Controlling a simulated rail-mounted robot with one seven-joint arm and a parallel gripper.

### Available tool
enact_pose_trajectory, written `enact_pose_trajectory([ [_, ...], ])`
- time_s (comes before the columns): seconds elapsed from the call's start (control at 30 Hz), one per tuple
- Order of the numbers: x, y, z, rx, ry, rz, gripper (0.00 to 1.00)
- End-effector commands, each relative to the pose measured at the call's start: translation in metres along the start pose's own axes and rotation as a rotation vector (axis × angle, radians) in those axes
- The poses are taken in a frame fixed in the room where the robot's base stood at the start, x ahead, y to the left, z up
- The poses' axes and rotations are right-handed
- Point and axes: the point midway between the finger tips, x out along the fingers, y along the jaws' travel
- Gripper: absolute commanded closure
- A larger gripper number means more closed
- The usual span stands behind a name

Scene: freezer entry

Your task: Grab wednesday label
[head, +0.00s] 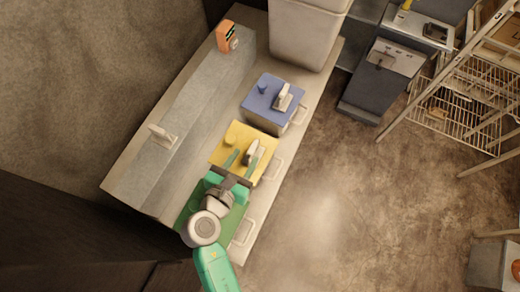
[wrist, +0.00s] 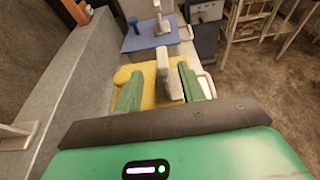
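No wednesday lettering can be read in either view. A pale grey-white upright piece (head: 253,147), perhaps a label holder, stands on the yellow box lid (head: 231,135). It also shows in the wrist view (wrist: 163,70), close to the right finger. My gripper (head: 240,158) is over the near part of the yellow lid. Its green fingers (wrist: 160,80) are spread apart, with the pale piece between or just beyond their tips; contact cannot be told. A similar white piece (head: 283,96) stands on the blue box (head: 262,98). Another pale piece (head: 162,135) is on the grey ledge.
A yellow knob (head: 230,139) sits left of the fingers on the yellow lid. A green box (head: 237,217) lies under my wrist. An orange device (head: 226,36) stands at the ledge's far end. A large pale bin (head: 305,35) stands behind.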

Motion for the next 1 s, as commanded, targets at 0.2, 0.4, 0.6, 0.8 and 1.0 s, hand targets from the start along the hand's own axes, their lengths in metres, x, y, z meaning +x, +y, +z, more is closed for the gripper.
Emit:
enact_pose_trajectory([
  [0.2,0.023,-0.001,0.001,0.003,-0.001,-0.002,0.6],
  [0.4,0.052,-0.004,0.0,0.006,-0.001,-0.004,0.6],
  [0.6,0.073,-0.004,0.0,0.005,-0.001,-0.001,0.6],
  [0.8,0.074,-0.004,0.0,0.006,-0.001,0.0,0.6],
  [1.0,0.074,-0.004,0.0,0.006,-0.001,0.0,0.99],
])
